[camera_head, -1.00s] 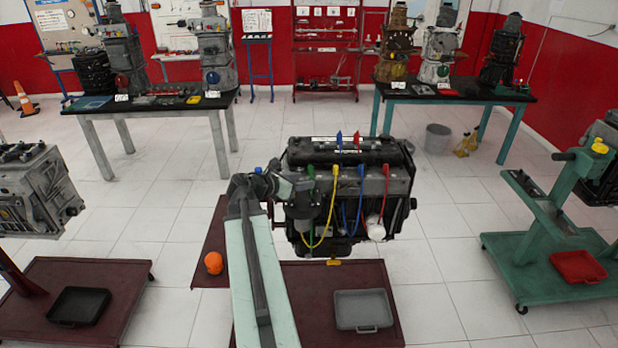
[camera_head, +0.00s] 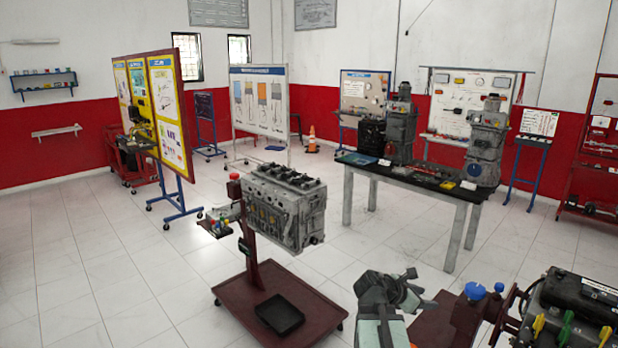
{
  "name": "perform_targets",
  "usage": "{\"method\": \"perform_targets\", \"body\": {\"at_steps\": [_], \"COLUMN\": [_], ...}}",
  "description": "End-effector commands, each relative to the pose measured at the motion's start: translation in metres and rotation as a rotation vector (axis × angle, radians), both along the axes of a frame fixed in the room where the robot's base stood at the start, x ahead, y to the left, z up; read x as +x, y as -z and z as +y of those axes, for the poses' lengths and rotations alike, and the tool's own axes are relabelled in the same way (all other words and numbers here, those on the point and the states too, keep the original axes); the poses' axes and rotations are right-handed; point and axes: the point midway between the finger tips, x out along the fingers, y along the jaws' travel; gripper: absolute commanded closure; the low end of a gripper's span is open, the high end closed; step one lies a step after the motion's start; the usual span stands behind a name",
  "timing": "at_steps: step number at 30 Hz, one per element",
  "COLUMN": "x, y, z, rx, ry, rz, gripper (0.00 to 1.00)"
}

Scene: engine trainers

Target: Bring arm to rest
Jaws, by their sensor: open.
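My gripper (camera_head: 416,290) is at the bottom right of the view, at the end of my arm (camera_head: 381,328). Its fingers are open, point to the right and hold nothing that I can see. It appears to the left of the black engine (camera_head: 573,307), which is cut off at the right edge. A red stand (camera_head: 466,318) with a blue knob shows between them. The rest of my arm is below the frame.
A grey engine block (camera_head: 284,208) stands on a dark red wheeled stand (camera_head: 235,300) with a black tray (camera_head: 280,313). Behind is a black-topped table (camera_head: 428,178) with engine models. Display boards (camera_head: 166,105) stand at the left. The left floor is clear.

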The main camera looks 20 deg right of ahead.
Motion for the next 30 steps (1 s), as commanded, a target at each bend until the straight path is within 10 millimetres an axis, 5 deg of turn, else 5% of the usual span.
{"method": "perform_targets", "body": {"at_steps": [3, 7, 11, 15, 21, 30], "x": [0.051, 0.081, 0.086, 0.061, 0.037, 0.035], "y": [0.030, 0.064, 0.097, 0.121, 0.126, 0.126], "z": [0.093, 0.198, 0.308, 0.404, 0.443, 0.442], "rx": [0.149, 0.363, 0.617, 0.865, 0.896, 0.859], "ry": [-0.035, 0.030, 0.224, 0.700, 1.245, 1.349], "rz": [-0.131, -0.292, -0.437, -0.570, -0.678, -0.733], "gripper": [0.55, 0.55, 0.55, 0.55, 0.55, 0.55]}}
